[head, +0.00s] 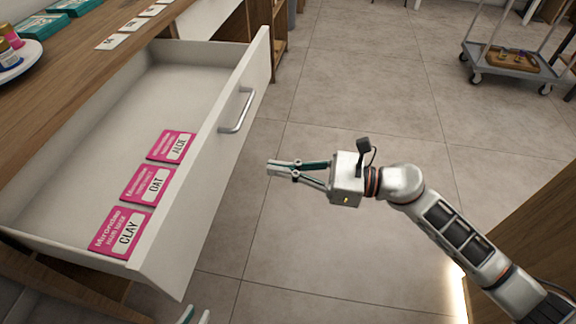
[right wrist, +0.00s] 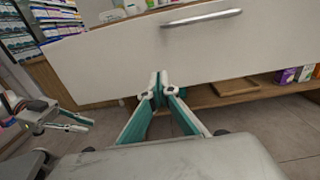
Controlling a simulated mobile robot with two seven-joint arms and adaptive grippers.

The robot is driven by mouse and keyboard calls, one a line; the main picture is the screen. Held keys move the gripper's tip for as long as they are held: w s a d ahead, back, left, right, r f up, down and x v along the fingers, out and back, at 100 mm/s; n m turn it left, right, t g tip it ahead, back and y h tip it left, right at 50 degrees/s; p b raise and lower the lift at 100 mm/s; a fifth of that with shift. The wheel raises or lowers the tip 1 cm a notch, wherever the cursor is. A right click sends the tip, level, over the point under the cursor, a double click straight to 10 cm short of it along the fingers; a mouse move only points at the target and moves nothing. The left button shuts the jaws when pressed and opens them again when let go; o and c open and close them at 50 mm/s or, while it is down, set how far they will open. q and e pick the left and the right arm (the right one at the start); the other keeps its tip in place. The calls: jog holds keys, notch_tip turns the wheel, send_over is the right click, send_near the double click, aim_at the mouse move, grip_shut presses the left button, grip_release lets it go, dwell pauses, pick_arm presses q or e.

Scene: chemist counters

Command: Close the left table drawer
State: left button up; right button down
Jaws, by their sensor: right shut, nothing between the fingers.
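The white table drawer (head: 215,150) is pulled far out from under the wooden counter in the head view. Its silver bar handle (head: 240,112) is on the outer front face. The front panel (right wrist: 200,55) and handle (right wrist: 201,18) also show in the right wrist view. My right gripper (head: 270,168) is shut and empty, in front of the panel and apart from the handle. My left gripper (head: 196,316) is at the bottom edge, mostly out of frame, with its fingertips apart. It also shows at the left of the right wrist view (right wrist: 88,122).
Three pink packets, clay (head: 118,232), oat (head: 148,184) and aloe (head: 172,146), lie in the drawer. The wooden counter (head: 75,80) carries cards and teal boxes. A grey trolley (head: 505,62) stands far right. The tiled floor before the drawer is clear.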

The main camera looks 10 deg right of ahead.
aim_at(222, 160)
jog(key=x, duration=0.9)
jog(key=shift+d+f, duration=0.1)
jog(key=shift+f, duration=0.05)
jog(key=shift+w+a, duration=0.15)
jog(key=shift+a, duration=0.25)
jog(key=shift+a, duration=0.1)
